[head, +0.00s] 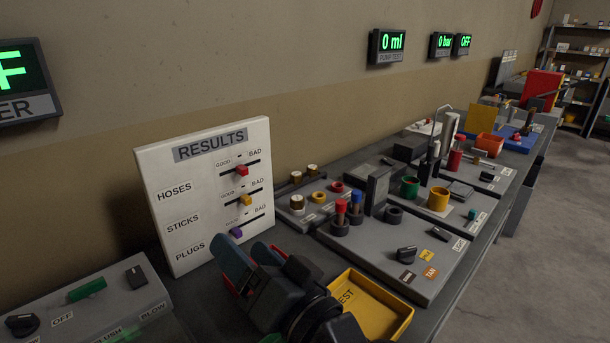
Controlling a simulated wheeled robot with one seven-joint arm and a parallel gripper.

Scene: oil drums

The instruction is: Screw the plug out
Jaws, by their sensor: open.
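My gripper (246,252) is open, with its fingers pointing up and left in front of the results board (185,222). No object shows between its fingers. I cannot tell which piece is the plug. Small round brass-coloured and white pieces (297,203) and a yellow ring (318,197) sit on the grey bench panel to the right of the board, apart from my gripper. A red-topped piece (340,208) and a blue-topped piece (356,208) stand upright in dark round holders nearby. My gripper and wrist hide part of the bench below the board.
The board has red, yellow and purple sliders; the purple slider (236,233) is at PLUGS. A yellow tray (392,300) lies right of my wrist. A grey box with knobs (100,302) is at front left. Green and yellow cups (438,199) and tools crowd the bench farther back.

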